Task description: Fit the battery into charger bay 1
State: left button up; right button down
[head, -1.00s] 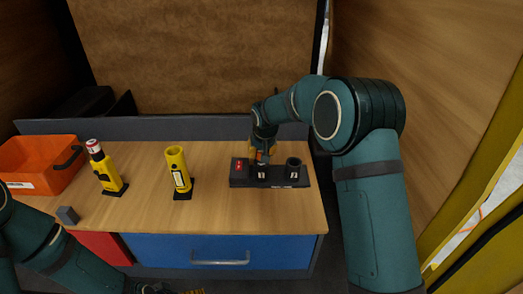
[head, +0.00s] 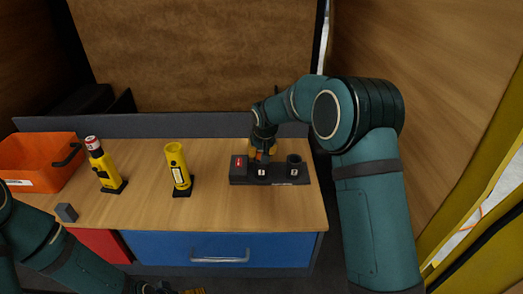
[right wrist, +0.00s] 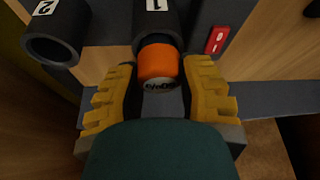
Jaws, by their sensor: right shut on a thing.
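The charger (head: 242,179) is a dark block on the bench with two upright tubes marked 1 and 2 and a red switch. Charger bay 1 (right wrist: 155,17) and the empty bay 2 (right wrist: 52,40) show in the right wrist view. My right gripper (right wrist: 160,95) is shut on the battery, one yellow finger on each side. The battery lines up with bay 1's mouth; how deep it sits is unclear. My left gripper (head: 175,290) is cut off at the bottom edge of the head view.
Left of the charger stand a yellow torch (head: 177,168) and a yellow device with a red-and-white top (head: 105,167). An orange bin (head: 35,165) and a small grey block (head: 66,212) are farther left. A grey ledge runs behind; the front middle of the bench is clear.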

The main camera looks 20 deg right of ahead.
jog(key=shift+f, duration=0.45)
jog(key=c, duration=0.6)
grip_release()
jog(key=shift+r, duration=0.1)
jog(key=v, duration=1.1)
jog(key=shift+s+r, duration=0.2)
jog(key=shift+r, duration=0.15)
